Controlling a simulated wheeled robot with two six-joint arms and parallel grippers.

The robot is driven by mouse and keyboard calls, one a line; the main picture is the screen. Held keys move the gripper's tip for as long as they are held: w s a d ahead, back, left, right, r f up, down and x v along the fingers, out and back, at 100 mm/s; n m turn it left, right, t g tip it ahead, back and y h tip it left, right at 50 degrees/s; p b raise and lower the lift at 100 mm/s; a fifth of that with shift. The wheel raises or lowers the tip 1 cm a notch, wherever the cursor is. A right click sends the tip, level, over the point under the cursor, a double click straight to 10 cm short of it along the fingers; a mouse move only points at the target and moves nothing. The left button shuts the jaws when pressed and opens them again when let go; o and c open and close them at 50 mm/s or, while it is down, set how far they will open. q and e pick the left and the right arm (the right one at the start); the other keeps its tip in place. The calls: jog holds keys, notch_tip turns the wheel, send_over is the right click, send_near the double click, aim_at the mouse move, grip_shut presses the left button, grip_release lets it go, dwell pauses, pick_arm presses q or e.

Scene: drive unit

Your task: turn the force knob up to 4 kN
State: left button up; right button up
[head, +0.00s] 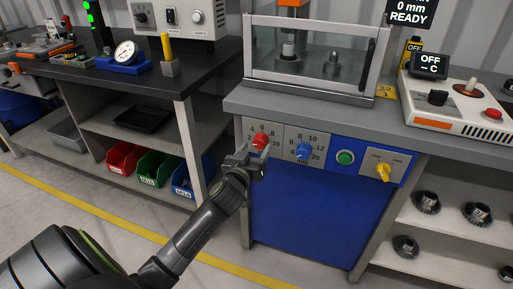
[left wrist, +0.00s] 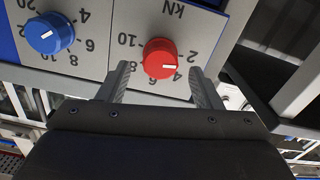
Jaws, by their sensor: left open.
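The red force knob (head: 260,141) is on the front panel of the drive unit, with a kN scale around it. In the left wrist view the red knob (left wrist: 160,58) appears upside down, its white mark toward the right side, near the low numbers; I cannot tell the exact value. My left gripper (head: 251,158) is open just in front of and below the knob. In the wrist view the two fingers (left wrist: 160,82) stand at either side of its lower edge, with no grip visible. My right gripper is not in view.
A blue knob (head: 303,151) sits beside the red one, then a green button (head: 345,157) and a yellow switch (head: 383,171). Above is the grey bench top with a glazed press guard (head: 312,62). A dark bench with bins (head: 160,168) stands at left.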

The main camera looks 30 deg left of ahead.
pick_arm(q)
jog(key=shift+x, duration=1)
jog(key=shift+s, duration=0.1)
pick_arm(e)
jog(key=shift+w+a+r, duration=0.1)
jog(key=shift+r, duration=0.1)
pick_arm(q)
jog(key=c, duration=1)
